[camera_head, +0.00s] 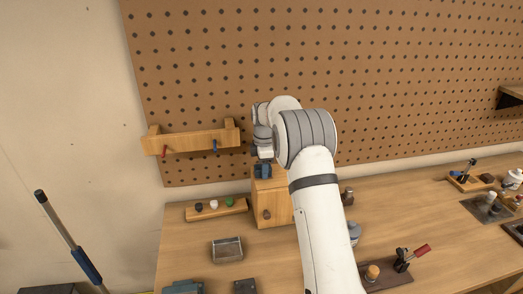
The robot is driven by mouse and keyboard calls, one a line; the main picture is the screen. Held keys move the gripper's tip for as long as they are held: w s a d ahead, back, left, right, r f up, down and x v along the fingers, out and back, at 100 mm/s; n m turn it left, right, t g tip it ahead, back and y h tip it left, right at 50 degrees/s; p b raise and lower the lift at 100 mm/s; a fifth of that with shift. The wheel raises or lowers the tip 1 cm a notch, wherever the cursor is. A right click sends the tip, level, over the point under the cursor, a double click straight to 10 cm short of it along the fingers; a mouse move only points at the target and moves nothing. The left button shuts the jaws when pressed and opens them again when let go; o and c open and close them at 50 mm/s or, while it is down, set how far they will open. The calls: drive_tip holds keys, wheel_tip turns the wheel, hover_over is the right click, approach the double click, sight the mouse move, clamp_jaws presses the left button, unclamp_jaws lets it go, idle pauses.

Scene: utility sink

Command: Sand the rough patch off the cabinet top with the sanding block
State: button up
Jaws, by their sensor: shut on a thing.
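The small wooden cabinet (273,208) with a round dark knob stands on the bench against the pegboard. My arm reaches over from the front right. My gripper (263,167) points down at the cabinet's top, near its left side. It is shut on a small dark blue-grey piece, which I take to be the sanding block (263,173). The block is at the cabinet top; whether it touches or is just above is too small to tell. The rough patch cannot be made out; the gripper and arm cover much of the top.
A wooden rail (192,140) with hooks hangs left of the cabinet. A strip with several small knobs (217,210) and a metal tray (227,249) lie left of it. A toggle clamp (404,259) stands at the right front. The bench between clamp and far right is mostly clear.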

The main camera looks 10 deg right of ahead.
drive_tip(key=shift+a, duration=0.8)
wheel_tip(320, 180, up, 6)
drive_tip(key=p, duration=0.2)
drive_tip(key=shift+d+f+p, duration=0.1)
drive_tip(key=shift+f+p, duration=0.05)
drive_tip(key=shift+p, duration=0.25)
drive_tip(key=shift+r, duration=1.25)
drive_tip(key=shift+f, duration=0.1)
